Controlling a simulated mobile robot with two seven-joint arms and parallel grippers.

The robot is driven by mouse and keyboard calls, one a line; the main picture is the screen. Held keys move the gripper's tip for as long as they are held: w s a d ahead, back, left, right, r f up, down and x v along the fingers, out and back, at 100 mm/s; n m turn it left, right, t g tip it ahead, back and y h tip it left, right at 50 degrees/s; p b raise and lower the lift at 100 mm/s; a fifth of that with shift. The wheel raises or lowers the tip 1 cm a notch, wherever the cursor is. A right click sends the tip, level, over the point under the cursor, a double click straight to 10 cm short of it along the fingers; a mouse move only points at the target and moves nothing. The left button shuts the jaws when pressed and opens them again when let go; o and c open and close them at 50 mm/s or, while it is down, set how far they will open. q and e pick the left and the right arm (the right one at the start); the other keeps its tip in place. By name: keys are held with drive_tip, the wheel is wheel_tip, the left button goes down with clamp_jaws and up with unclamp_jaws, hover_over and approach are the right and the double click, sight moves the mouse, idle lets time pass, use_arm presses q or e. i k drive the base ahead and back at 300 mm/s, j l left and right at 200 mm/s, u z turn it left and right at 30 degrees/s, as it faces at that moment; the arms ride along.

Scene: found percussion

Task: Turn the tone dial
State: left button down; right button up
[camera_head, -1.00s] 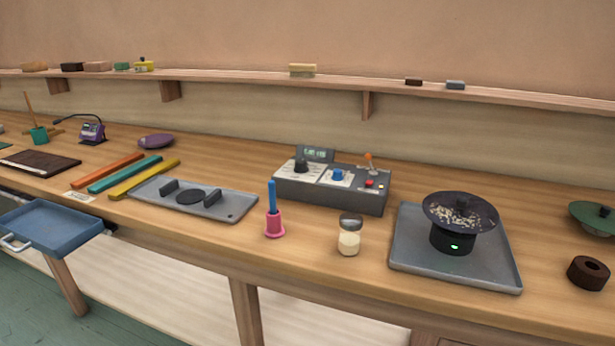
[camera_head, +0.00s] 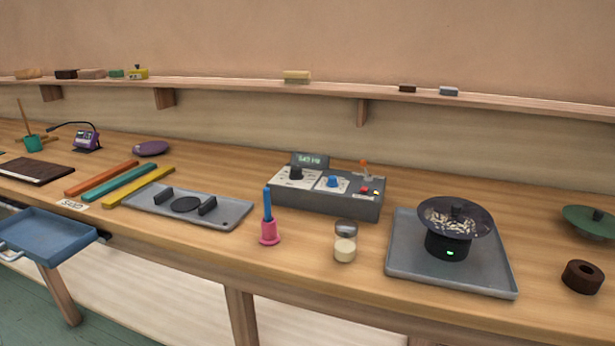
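A grey control box (camera_head: 325,206) stands on the wooden workbench near the middle of the view. Its sloped top carries a black dial (camera_head: 296,172) on a pale panel at the left and a blue dial (camera_head: 333,181) on another pale panel. Which of them is the tone dial I cannot tell from the labels. A small display (camera_head: 310,160) with green characters stands at the back. An orange-tipped lever (camera_head: 364,167) and a red button (camera_head: 364,190) are at the right. Neither of my grippers is in view.
A pink bell-shaped holder (camera_head: 269,232) with a blue handle and a shaker jar (camera_head: 345,243) stand in front of the box. A grey tray (camera_head: 404,262) with a dark dish (camera_head: 437,207) on a black base is at right. A grey plate (camera_head: 233,213) lies at left.

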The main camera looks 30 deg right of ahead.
sight(296, 172)
drive_tip(key=z, duration=1.35)
